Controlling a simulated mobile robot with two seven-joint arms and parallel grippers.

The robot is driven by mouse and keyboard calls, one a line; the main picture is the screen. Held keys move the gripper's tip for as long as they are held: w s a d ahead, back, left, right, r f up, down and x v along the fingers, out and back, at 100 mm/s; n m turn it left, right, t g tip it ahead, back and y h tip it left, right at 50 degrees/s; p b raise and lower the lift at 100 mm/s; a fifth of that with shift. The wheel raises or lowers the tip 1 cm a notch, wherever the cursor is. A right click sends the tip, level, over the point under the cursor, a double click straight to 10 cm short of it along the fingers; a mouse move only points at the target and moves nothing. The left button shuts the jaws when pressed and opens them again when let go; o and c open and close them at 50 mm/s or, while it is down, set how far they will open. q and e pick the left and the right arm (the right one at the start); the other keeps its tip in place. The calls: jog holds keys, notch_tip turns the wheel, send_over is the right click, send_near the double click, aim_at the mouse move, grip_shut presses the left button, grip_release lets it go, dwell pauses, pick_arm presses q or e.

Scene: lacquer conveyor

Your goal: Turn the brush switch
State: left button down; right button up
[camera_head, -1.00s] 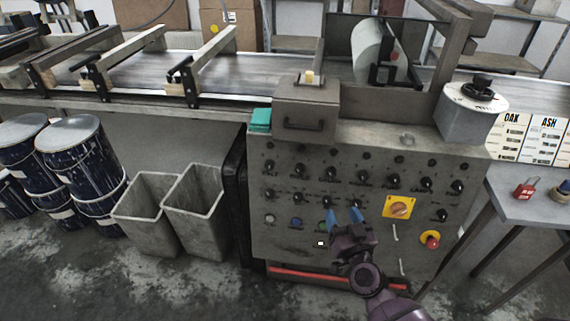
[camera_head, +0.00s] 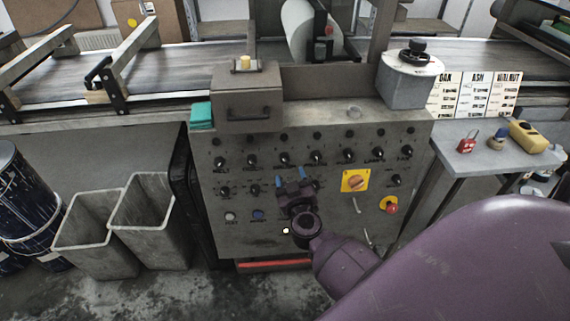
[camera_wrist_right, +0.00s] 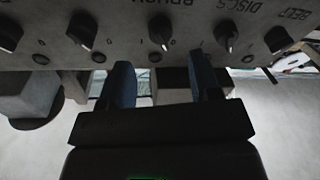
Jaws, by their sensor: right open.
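The brush switch (camera_head: 284,159) is a black knob, third from the left in the top row of the grey control panel (camera_head: 225,238). In the right wrist view, which is upside down to the panel, the brush switch (camera_wrist_right: 160,30) has a white pointer mark and the word BRUSH beside it. My right gripper (camera_head: 290,179) is open and empty in front of the panel, just below that knob in the head view. In the wrist view its two blue fingertips (camera_wrist_right: 162,72) are spread to either side of the knob's line, apart from it. My left gripper is out of view.
Neighbouring knobs (camera_wrist_right: 226,35) sit close on both sides. A yellow-plated rotary switch (camera_head: 356,181) and a red stop button (camera_head: 391,208) are to the right. Grey bins (camera_head: 152,225) stand left of the panel, and a side table (camera_head: 490,158) with small items stands right.

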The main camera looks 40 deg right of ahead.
aim_at(286, 163)
jog(key=b+x, duration=0.1)
jog(key=x, duration=0.4)
jog(key=shift+f, duration=0.15)
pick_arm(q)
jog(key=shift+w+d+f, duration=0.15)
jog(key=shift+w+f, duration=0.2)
pick_arm(e)
jog(key=shift+w+d, duration=0.25)
jog(key=shift+w, duration=0.25)
jog(key=shift+c, duration=0.4)
